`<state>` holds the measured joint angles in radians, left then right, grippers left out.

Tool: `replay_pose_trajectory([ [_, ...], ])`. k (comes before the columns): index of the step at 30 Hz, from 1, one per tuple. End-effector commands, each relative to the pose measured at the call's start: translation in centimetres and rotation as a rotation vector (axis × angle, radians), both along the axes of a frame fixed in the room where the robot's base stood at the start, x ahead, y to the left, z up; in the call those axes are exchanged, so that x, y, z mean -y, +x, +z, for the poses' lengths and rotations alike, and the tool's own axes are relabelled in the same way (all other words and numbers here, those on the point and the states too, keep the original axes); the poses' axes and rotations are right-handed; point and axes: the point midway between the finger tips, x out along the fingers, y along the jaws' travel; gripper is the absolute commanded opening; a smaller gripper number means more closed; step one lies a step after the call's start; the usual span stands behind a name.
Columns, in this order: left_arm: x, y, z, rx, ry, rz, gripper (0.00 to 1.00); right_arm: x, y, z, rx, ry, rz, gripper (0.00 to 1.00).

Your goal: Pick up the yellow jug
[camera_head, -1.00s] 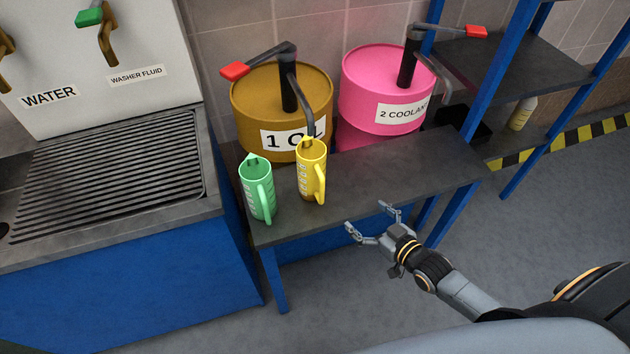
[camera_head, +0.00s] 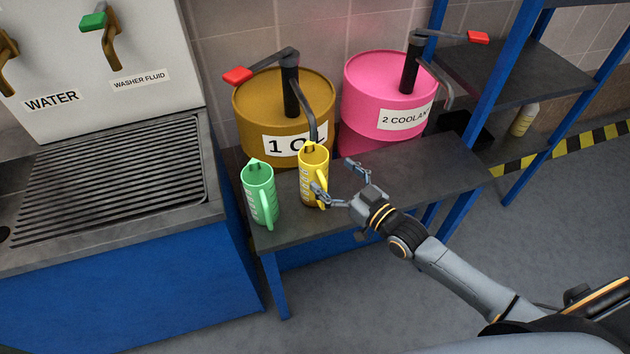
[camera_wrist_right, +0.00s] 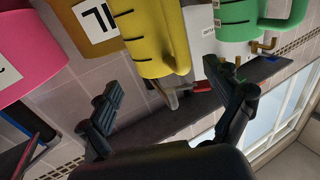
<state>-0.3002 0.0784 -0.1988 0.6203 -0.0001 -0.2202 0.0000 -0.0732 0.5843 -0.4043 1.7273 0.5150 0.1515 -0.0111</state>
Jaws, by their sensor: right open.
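The yellow jug (camera_head: 313,168) stands upright on the dark bench, in front of the brown drum. Its handle faces right, toward my right gripper (camera_head: 334,181). That gripper is open, with one finger in front of the jug's lower part and the other to its right, farther back. In the right wrist view the yellow jug (camera_wrist_right: 155,40) shows ahead, beyond the two spread fingers of the gripper (camera_wrist_right: 170,103). Nothing is held. My left gripper is not in view.
A green jug (camera_head: 261,192) stands close to the left of the yellow one. The brown drum (camera_head: 262,105) and pink drum (camera_head: 375,80) with pump levers stand behind. The bench (camera_head: 425,170) is clear on the right. A blue sink unit (camera_head: 130,265) is at left.

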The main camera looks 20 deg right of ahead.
Motion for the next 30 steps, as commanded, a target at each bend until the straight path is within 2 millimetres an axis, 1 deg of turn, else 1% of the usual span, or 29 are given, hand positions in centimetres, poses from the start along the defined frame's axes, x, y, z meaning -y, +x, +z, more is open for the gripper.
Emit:
replay_pose_trajectory([
  [1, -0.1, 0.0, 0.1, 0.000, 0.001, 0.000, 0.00, -0.2, 0.5, 0.1, 0.002, 0.001, 0.000, 0.91],
  [5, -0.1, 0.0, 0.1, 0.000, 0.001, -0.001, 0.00, -0.4, 1.0, 0.0, 0.000, 0.000, 0.000, 0.91],
  [8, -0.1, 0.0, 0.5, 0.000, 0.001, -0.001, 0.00, -0.8, 1.8, 0.3, 0.001, 0.000, 0.000, 0.91],
  [12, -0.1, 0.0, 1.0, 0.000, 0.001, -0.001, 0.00, -1.5, 3.8, 0.6, 0.002, 0.000, 0.000, 0.91],
  [16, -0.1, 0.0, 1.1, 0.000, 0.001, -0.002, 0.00, -2.1, 5.2, 0.4, 0.001, 0.000, 0.000, 0.91],
  [20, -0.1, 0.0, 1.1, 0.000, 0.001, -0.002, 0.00, -2.4, 5.7, 0.3, 0.000, 0.000, 0.000, 0.91],
  [26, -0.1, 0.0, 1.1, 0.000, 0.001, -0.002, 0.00, -2.4, 5.7, 0.3, -0.001, 0.000, 0.000, 0.91],
  [27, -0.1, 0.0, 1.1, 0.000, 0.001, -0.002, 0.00, -2.4, 5.7, 0.3, -0.001, 0.000, 0.000, 0.83],
  [29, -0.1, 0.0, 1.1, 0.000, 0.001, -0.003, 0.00, -2.4, 5.7, 0.3, -0.001, 0.000, 0.000, 0.71],
  [30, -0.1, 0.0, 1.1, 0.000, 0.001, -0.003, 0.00, -2.4, 5.7, 0.3, -0.001, 0.000, 0.000, 0.62],
])
